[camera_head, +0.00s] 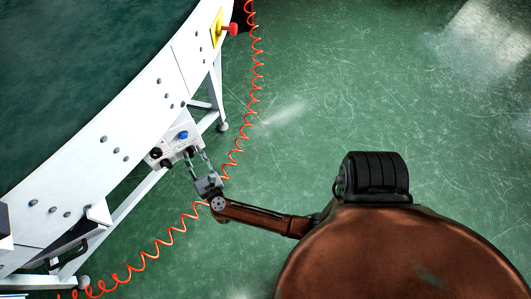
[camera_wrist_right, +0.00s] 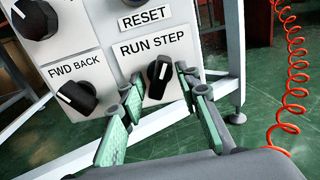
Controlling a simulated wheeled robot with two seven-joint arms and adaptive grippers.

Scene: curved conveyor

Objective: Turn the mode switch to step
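The mode switch is a black knob (camera_wrist_right: 159,78) below the "RUN STEP" label on a light grey panel (camera_wrist_right: 85,60). Its white mark is near the top of the knob, and the knob leans slightly right of vertical, toward "STEP". In the head view the panel is on a box (camera_head: 174,138) at the conveyor's side. My right gripper (camera_head: 198,159) is at the box's lower right. In the right wrist view its green-padded fingers (camera_wrist_right: 160,88) are open on either side of the knob. I cannot tell if they touch it. My left gripper is not in view.
A "FWD BACK" knob (camera_wrist_right: 75,96) and another black knob (camera_wrist_right: 35,18) sit to the left. A blue button (camera_head: 183,135) is on the box. A red coiled cable (camera_head: 236,150) hangs beside the white conveyor (camera_head: 135,100). Green floor at right is clear.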

